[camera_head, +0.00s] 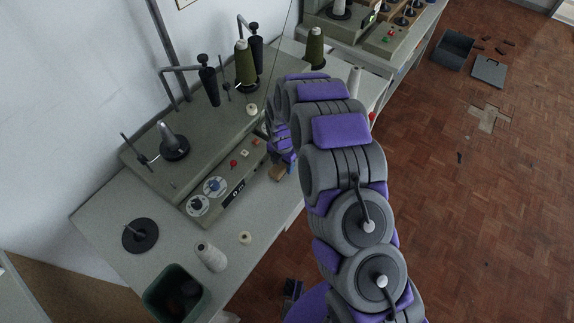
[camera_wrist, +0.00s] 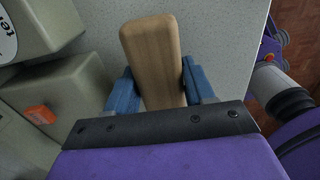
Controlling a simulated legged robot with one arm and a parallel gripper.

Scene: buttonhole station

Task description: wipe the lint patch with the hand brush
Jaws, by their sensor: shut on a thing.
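The hand brush (camera_wrist: 151,48) shows in the wrist view as a pale wooden block with a rounded end. It sits between the two blue fingers of my gripper (camera_wrist: 157,78), which is shut on it. In the head view a small end of the brush (camera_head: 277,173) shows at the table's edge in front of the grey machine, below my gripper (camera_head: 284,152), which my arm partly hides. Bristles do not show in either view. I cannot make out the lint patch; my arm and gripper cover part of the tabletop.
The grey buttonhole machine (camera_head: 165,135) fills much of the speckled table (camera_head: 110,205). The parquet floor (camera_head: 480,215) at right is mostly open.

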